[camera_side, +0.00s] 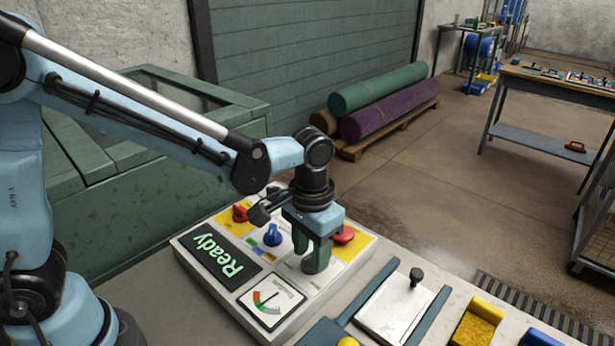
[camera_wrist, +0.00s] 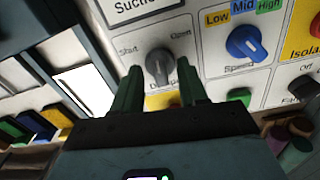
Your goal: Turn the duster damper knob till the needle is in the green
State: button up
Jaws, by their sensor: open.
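The control panel (camera_side: 222,297) is a pale box on the bench. A dark grey knob (camera_wrist: 158,68) with a pale pointer line sits between a left label like "Start" or "Shut" and a right label "Open"; the label below is partly hidden. My gripper (camera_wrist: 159,72) is open, its green fingers on either side of this knob; contact cannot be told. In the side view, my gripper (camera_side: 314,247) reaches down over the grey knob (camera_side: 314,265). The gauge (camera_side: 271,303) has a red part at its left and some green; the needle's exact place is too small to tell.
A blue speed knob (camera_wrist: 246,43) is close to the right finger. Red knobs (camera_side: 240,213) and a lit "Ready" display (camera_side: 219,257) share the panel.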

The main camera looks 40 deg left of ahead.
aim_at(310, 255)
notch_tip(310, 255, up, 12)
dwell(0.6)
jog(key=shift+a, duration=0.1)
jog(key=s+a+f+t, duration=0.2)
jog(key=s+a+t, duration=0.1)
jog(key=a, duration=0.3)
jog(key=s+a+f+n+t, duration=0.1)
jog(key=s+a+f+t, duration=0.1)
jog(key=a, duration=0.4)
jog(key=shift+s+a+t, duration=0.4)
jog(key=shift+s+t, duration=0.1)
jog(key=shift+t, duration=0.6)
jog(key=shift+f, duration=0.1)
dwell(0.4)
